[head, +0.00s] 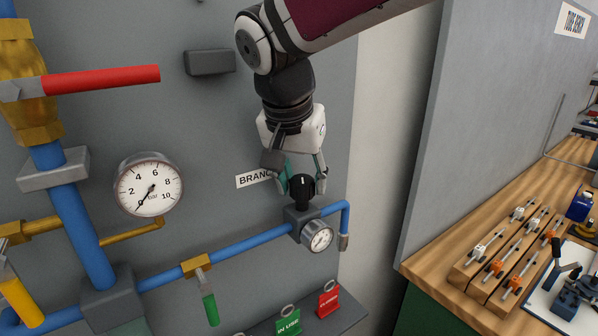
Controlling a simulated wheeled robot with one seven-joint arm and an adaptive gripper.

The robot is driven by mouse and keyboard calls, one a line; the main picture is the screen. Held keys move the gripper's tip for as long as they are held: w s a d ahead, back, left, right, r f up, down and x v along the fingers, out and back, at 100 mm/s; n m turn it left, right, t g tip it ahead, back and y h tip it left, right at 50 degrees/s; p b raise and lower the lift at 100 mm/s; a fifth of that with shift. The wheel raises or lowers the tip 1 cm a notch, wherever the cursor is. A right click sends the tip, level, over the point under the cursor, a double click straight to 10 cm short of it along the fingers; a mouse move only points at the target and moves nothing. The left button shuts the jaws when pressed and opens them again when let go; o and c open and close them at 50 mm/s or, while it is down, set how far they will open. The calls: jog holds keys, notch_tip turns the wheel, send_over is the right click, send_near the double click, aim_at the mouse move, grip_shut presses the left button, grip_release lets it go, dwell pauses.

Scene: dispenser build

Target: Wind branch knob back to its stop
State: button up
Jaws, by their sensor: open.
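The branch knob (302,187) is a black round knob with a pale mark on its top. It stands on a dark grey regulator body on the blue pipe. A small round gauge (318,238) sits on the front of that body. My gripper (303,182) is open, pointing down, with one finger to each side of the knob. Whether the fingers touch the knob I cannot tell. A white label reading "BRANC" (254,179) is on the wall behind, partly hidden by my gripper.
A large gauge (149,185), a red lever (101,79) and a green-handled valve (209,307) are at the left. Green and red tags (329,300) stand on a ledge below. A grey partition and a wooden bench (436,268) with tools are at the right.

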jog(key=shift+w+f, duration=0.1)
jog(key=shift+f, duration=0.15)
jog(key=c, duration=0.8)
jog(key=shift+c, duration=0.2)
jog(key=shift+d+n, duration=0.1)
jog(key=shift+n, duration=0.2)
